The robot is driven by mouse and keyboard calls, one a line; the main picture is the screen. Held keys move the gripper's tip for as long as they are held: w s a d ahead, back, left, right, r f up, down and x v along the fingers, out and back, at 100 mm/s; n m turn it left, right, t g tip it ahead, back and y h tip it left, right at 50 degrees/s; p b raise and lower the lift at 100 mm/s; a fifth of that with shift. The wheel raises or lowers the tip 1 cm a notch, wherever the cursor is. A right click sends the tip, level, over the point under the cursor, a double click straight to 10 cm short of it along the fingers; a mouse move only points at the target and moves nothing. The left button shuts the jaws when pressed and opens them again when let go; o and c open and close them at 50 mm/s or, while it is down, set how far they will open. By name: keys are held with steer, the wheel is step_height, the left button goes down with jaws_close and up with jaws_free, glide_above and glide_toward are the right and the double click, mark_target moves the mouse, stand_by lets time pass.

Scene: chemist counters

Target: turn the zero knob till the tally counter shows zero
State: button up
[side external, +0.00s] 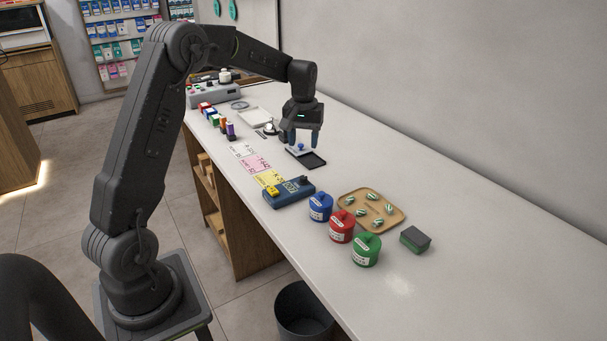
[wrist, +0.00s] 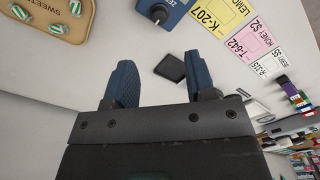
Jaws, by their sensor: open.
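The tally counter (side external: 287,194) is a blue box on the white counter, with a yellow part at its left end. Its display is too small to read. A dark knob (side external: 305,180) sits at its far right corner, and this looks like the zero knob. In the wrist view only a corner of the blue box (wrist: 172,8) shows at the top edge, with the black knob (wrist: 158,14) beside it. My gripper (side external: 302,145) is open and empty, pointing down, beyond the counter box and apart from it. Its two blue fingers (wrist: 164,70) show in the wrist view.
Blue (side external: 320,207), red (side external: 341,226) and green (side external: 366,249) jars and a sweets tray (side external: 397,217) stand nearer the camera.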

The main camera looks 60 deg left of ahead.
mark_target(304, 177)
step_height(304, 177, down, 11)
steer(key=shift+f, duration=0.1)
steer(key=shift+c, duration=0.2)
steer(key=c, duration=0.9)
